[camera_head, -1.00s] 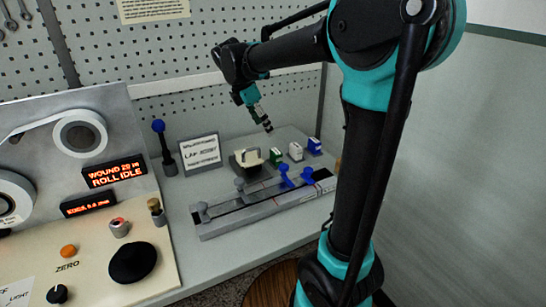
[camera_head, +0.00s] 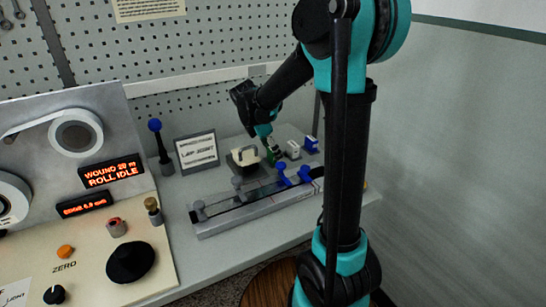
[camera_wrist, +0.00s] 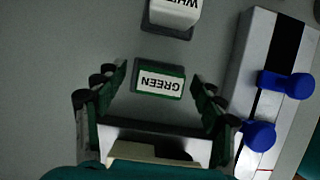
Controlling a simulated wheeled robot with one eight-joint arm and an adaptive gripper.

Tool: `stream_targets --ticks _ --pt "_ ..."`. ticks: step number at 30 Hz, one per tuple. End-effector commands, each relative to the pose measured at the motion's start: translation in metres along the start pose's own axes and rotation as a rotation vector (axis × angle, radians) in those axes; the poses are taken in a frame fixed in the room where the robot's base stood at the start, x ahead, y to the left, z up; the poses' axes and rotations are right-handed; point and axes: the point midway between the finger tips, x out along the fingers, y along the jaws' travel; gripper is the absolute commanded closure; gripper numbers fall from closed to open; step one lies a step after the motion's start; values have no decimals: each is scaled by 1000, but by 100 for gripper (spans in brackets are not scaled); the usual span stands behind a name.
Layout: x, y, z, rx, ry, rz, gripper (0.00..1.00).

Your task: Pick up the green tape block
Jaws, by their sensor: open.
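The green tape block (camera_wrist: 160,82), with a white label reading GREEN, sits on the grey bench top in the wrist view. My gripper (camera_wrist: 160,82) is open, with one finger on each side of the block and a gap showing on both sides. The fingers are not closed on it. In the head view the green block (camera_head: 272,155) is partly hidden, and my gripper (camera_head: 270,147) is low over it, at the back of the bench.
A white block (camera_wrist: 175,14) stands beside the green one, with a blue block (camera_head: 310,144) beyond. The grey rail fixture with blue knobs (camera_wrist: 287,85) runs close on the right in the wrist view. A cream-topped block (camera_head: 244,156) on a dark base stands left of the green block.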

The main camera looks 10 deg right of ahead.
Motion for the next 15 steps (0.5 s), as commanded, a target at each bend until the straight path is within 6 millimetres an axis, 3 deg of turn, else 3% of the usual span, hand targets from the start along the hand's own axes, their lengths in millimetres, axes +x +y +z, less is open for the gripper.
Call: stream_targets --ticks 8,15 --pt "4 0 0 0 0 0 31" --pt "4 0 0 0 0 0 58"
